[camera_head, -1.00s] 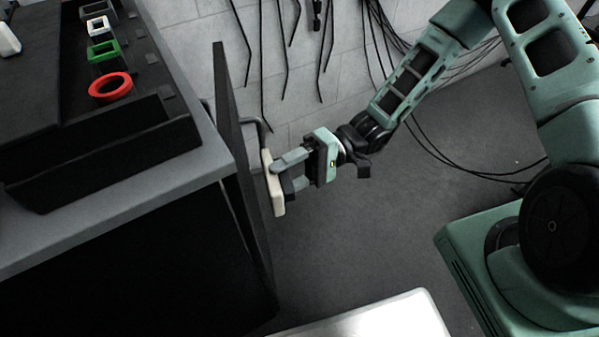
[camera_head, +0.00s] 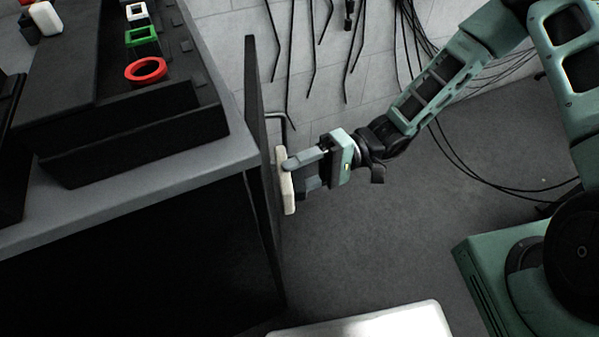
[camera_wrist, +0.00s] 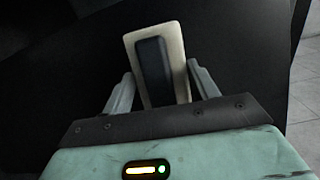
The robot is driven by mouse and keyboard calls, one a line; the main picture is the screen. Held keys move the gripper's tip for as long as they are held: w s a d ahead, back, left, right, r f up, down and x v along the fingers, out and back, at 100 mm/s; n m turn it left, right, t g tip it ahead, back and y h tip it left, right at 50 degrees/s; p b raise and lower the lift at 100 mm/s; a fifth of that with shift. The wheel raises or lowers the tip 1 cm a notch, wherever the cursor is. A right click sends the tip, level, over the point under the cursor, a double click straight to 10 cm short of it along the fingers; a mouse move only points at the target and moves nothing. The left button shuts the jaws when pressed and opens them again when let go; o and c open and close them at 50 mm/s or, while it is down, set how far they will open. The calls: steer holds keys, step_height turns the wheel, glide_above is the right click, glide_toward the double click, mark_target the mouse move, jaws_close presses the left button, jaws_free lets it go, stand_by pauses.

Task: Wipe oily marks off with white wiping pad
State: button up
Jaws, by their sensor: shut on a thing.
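My gripper (camera_head: 305,168) is shut on the white wiping pad (camera_head: 286,182), which it holds upright in the head view. The pad's flat face is turned left, toward a dark upright panel (camera_head: 262,150) at the end of the bench. Whether the pad touches the panel or stands just off it I cannot tell. In the wrist view, the cream pad (camera_wrist: 181,68) has a dark grip block on its back, between my two fingers (camera_wrist: 160,88). A dark surface lies behind it. No oily marks can be made out; the pad may hide some.
A bench (camera_head: 205,165) with a grey top stands left, with a black tray on it. A pale surface (camera_head: 380,322) lies at the bottom. Cables hang on the wall.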

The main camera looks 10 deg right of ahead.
steer(key=shift+a, duration=0.65)
steer(key=shift+w, duration=2)
steer(key=shift+a, duration=0.1)
steer(key=shift+s+a+p, duration=0.2)
steer(key=shift+s+p, duration=0.65)
steer(key=shift+s, duration=1.15)
steer(key=d+p, duration=0.1)
steer(key=d, duration=0.5)
steer(key=shift+d, duration=0.1)
steer(key=shift+d+p, duration=0.55)
steer(key=shift+d, duration=0.9)
